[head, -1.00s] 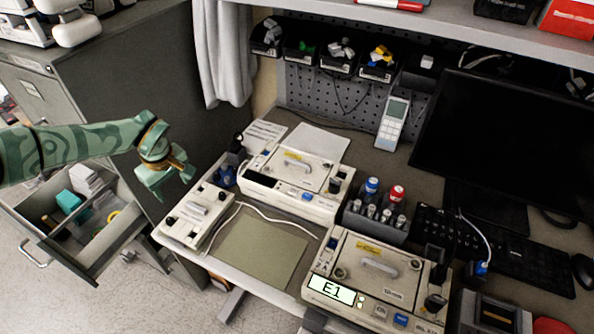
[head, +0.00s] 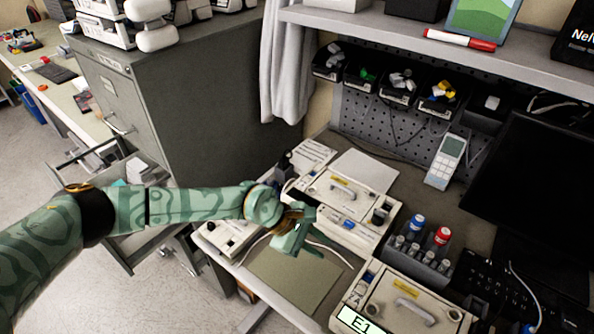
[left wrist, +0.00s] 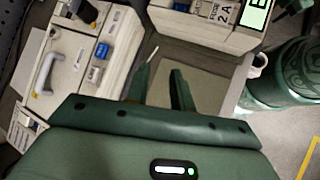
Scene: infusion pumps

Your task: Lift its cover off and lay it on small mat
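A cream infusion pump (head: 375,219) stands at the back, with its handled cover (head: 340,190) on top. That pump also shows at the left of the left wrist view (left wrist: 120,50). A second pump labelled E1 (head: 362,318) stands at the front right with its own handled cover (head: 415,300), partly cut off. The flat olive mat (head: 290,278) lies bare between them; part shows in the left wrist view (left wrist: 205,85). My left gripper (head: 298,243) is above the mat's back edge, beside the back pump. Its fingers (left wrist: 161,85) are apart and empty. My right gripper is not seen.
A rack of red- and blue-capped tubes (head: 418,255) stands between the pumps, to the right. A small cream device (head: 228,235) and white cable lie left of the mat. A monitor (head: 530,195) and keyboard (head: 500,300) fill the right. A grey cabinet (head: 200,110) stands at left.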

